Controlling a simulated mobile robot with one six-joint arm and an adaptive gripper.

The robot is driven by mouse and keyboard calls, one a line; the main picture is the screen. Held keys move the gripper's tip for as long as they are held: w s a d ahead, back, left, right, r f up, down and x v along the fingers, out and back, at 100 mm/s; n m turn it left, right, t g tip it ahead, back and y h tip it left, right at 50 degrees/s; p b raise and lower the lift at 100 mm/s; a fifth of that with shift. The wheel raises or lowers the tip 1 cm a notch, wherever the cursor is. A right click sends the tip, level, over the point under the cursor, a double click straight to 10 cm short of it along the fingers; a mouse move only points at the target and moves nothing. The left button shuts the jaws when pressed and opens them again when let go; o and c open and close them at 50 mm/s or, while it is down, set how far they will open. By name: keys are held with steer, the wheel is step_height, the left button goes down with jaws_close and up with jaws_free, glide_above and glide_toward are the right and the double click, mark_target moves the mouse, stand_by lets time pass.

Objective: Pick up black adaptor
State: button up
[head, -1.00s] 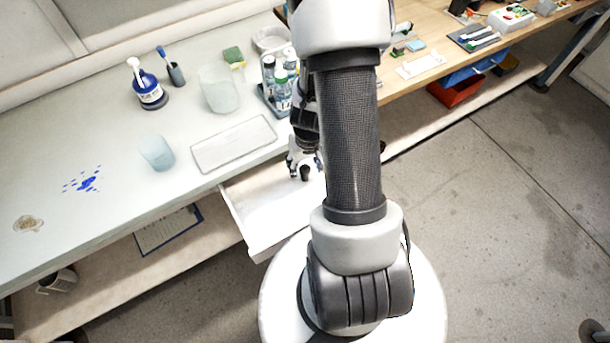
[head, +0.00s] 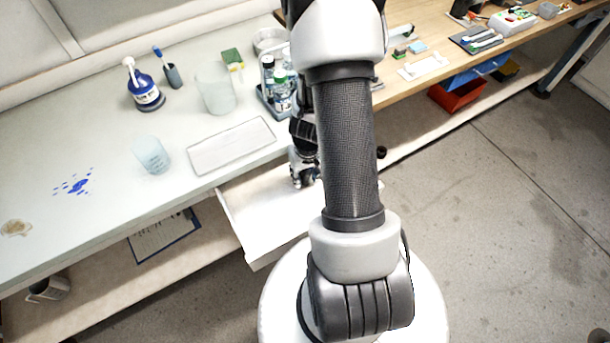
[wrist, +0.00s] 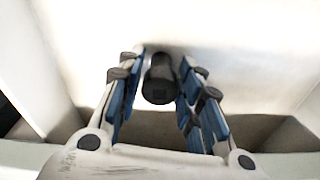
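The black adaptor (wrist: 159,84) is a short dark cylinder in the open white drawer. In the wrist view it stands between the two blue-padded fingers of my gripper (wrist: 162,62). The fingers are apart, one on each side of it, with narrow gaps beside its near end; contact at the far tips is unclear. In the head view my gripper (head: 306,180) is low in the drawer (head: 268,222), and the adaptor cannot be made out clearly behind the fingers.
The drawer walls surround my gripper. On the white bench above are a flat pale tray (head: 231,146), a cup (head: 151,155), a beaker (head: 216,89) and a rack of bottles (head: 276,86). The drawer's left part is clear.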

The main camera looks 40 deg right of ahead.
steer(key=c, duration=0.4)
steer(key=shift+c, duration=0.2)
